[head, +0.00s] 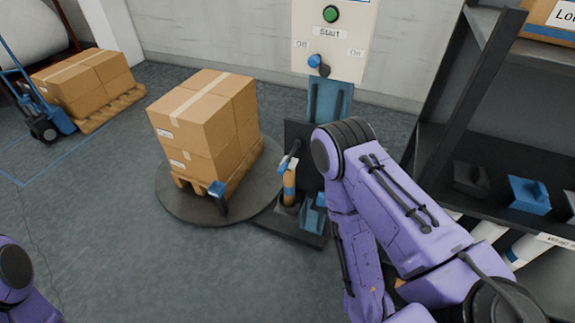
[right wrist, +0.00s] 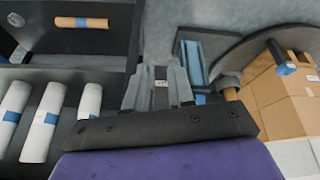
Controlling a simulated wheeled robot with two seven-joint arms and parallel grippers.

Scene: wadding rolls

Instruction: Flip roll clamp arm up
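The wrapping machine has a blue mast (head: 328,105). Beside it a brown roll (head: 290,188) stands upright at the turntable's edge. A small grey and blue clamp arm (head: 288,161) slants just above the roll; its exact pose is hard to tell. In the right wrist view the roll's brown side (right wrist: 231,93) shows right of my fingers, partly hidden by the gripper body. My right gripper (right wrist: 160,73) has its grey fingers apart, seems empty and is clear of the roll. In the head view it cannot be made out. Only a bit of my left arm shows at lower left.
Boxes on a pallet stand on the round turntable (head: 175,205). A post with a blue tip (head: 217,189) stands at its near edge. A dark shelf (head: 490,145) with rolls is at right. A control panel (head: 333,40) is above.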

